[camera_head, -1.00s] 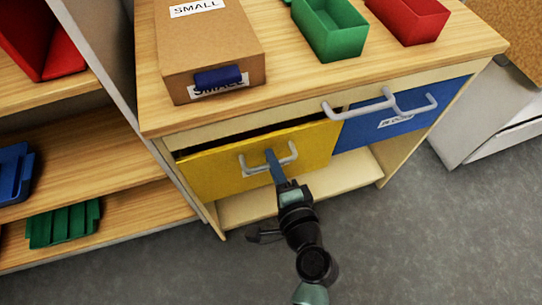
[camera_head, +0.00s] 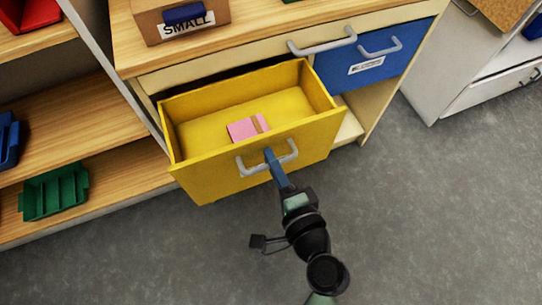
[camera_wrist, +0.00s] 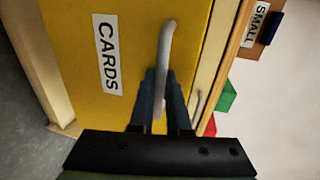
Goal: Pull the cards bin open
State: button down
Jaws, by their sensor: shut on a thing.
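The cards bin (camera_head: 215,183) is a yellow drawer under the wooden top, pulled well out of the cabinet. Its front carries a CARDS label (camera_wrist: 107,55) in the wrist view. A pink block-like item with a tan band (camera_head: 247,128) lies inside on the yellow floor. My gripper (camera_head: 270,158) is shut on the bin's grey handle (camera_head: 246,170). In the wrist view the two fingers (camera_wrist: 161,95) are on either side of the handle bar (camera_wrist: 165,45). The fingertips are partly hidden by the handle.
A blue bin (camera_head: 375,62) with a grey handle is shut to the right. A cardboard box labelled SMALL (camera_head: 180,22) stands on the wooden top. Shelves with a green tray (camera_head: 55,190) are at the left. The grey floor in front is clear.

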jog(key=c, duration=0.9)
grip_release()
jog(key=v, duration=1.3)
